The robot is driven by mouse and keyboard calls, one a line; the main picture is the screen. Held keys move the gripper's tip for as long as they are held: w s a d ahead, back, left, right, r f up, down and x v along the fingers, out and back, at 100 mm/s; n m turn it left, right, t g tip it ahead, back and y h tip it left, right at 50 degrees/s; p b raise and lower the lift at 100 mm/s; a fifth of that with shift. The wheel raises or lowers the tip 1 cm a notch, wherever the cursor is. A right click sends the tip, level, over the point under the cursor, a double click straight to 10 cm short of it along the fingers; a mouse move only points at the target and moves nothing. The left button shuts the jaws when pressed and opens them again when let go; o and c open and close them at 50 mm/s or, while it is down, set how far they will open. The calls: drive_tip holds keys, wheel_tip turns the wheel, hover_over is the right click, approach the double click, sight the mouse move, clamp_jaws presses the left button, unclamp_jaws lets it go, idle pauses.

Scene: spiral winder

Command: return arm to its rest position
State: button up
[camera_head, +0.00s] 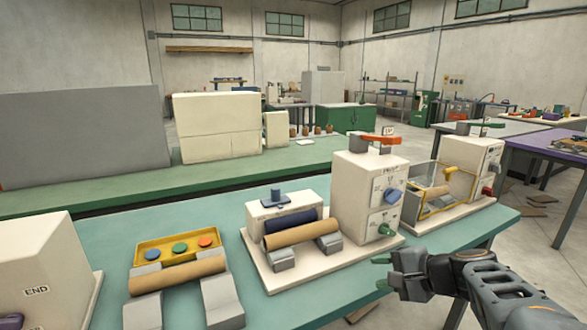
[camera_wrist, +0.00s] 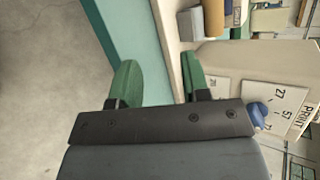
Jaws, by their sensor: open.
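My gripper (camera_head: 380,272) is at the right in the head view, near the front edge of the teal table (camera_head: 285,192). Its two green fingers stand apart with nothing between them. The wrist view shows the same open fingers (camera_wrist: 158,85), with the table edge and a white machine beyond them. My dark arm reaches in from the lower right of the head view. The white spiral winder machine (camera_head: 350,190) stands just behind and left of the gripper. A green knob (camera_head: 386,229) on its base lies close above the fingers. I cannot tell any exact gap.
A cardboard tube (camera_head: 302,234) rests on the winder's rollers. A second tube (camera_head: 178,274) lies by a yellow tray (camera_head: 178,247) of coloured buttons. A machine with a yellow-framed guard (camera_head: 440,203) stands at the right.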

drive_tip(key=s+a+r+n+g+h+p, duration=0.2)
drive_tip(key=s+r+n+h+p, duration=0.2)
drive_tip(key=s+r+n+p, duration=0.2)
drive_tip(key=s+a+r+n+g+h+p, duration=0.1)
drive_tip(key=s+r+n+h+p, duration=0.3)
drive_tip(key=p, duration=0.7)
wheel_tip(320, 180, up, 2)
drive_tip(key=shift+s+a+n+g, duration=0.4)
drive_tip(key=shift+s+n+g, duration=0.5)
drive_tip(key=shift+s+n, duration=0.2)
